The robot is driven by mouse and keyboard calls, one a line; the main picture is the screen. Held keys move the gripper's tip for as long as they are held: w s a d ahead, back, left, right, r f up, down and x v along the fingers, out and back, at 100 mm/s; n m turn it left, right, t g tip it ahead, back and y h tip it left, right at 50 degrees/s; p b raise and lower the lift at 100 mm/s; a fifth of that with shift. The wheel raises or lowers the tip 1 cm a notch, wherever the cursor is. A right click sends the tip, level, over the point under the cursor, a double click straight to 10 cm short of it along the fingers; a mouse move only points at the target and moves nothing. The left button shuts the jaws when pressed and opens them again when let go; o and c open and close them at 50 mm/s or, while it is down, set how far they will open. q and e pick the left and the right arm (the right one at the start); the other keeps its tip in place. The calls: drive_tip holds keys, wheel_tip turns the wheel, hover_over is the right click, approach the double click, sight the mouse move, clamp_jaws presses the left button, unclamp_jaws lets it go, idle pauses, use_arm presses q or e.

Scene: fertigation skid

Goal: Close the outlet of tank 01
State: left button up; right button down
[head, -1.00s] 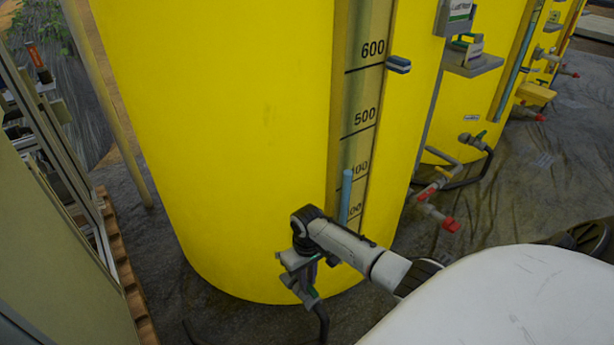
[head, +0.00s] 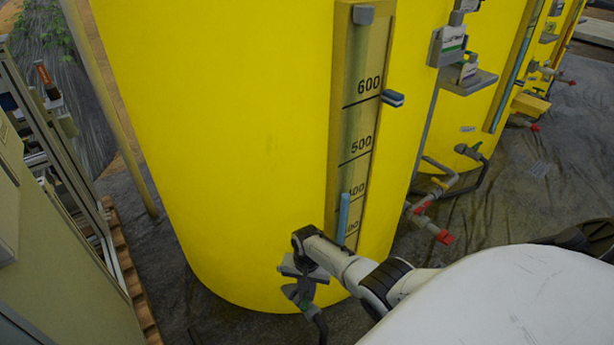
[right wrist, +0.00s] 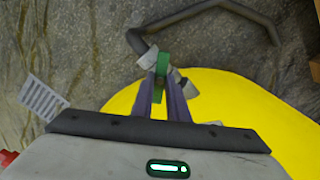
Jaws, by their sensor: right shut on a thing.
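The large yellow tank (head: 230,150) with a level scale fills the middle of the head view. Its outlet valve (head: 303,294) sits low at its front, with a dark hose running down to the floor. My right gripper (right wrist: 161,92) is shut on the green valve handle (right wrist: 162,62); its purple fingers hold it from both sides in the right wrist view. In the head view my right gripper (head: 300,278) is at the valve, and its wrist partly hides the handle. My left gripper is in neither view.
More yellow tanks (head: 480,120) with pipes and a red-ended fitting (head: 444,236) stand to the right. A grey cabinet (head: 60,230) and a wooden pallet (head: 130,275) are at the left. Dark sheeting covers the floor.

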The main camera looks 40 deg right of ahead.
drive_tip(key=m+p, duration=0.1)
drive_tip(key=m, duration=0.4)
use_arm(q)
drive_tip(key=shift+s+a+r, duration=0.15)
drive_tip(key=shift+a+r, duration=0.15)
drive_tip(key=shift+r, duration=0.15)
use_arm(e)
drive_tip(key=shift+m, duration=0.5)
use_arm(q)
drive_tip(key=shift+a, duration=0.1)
use_arm(e)
drive_tip(key=shift+d+m, duration=0.1)
drive_tip(key=shift+m, duration=0.2)
drive_tip(key=c, duration=1.7)
unclamp_jaws()
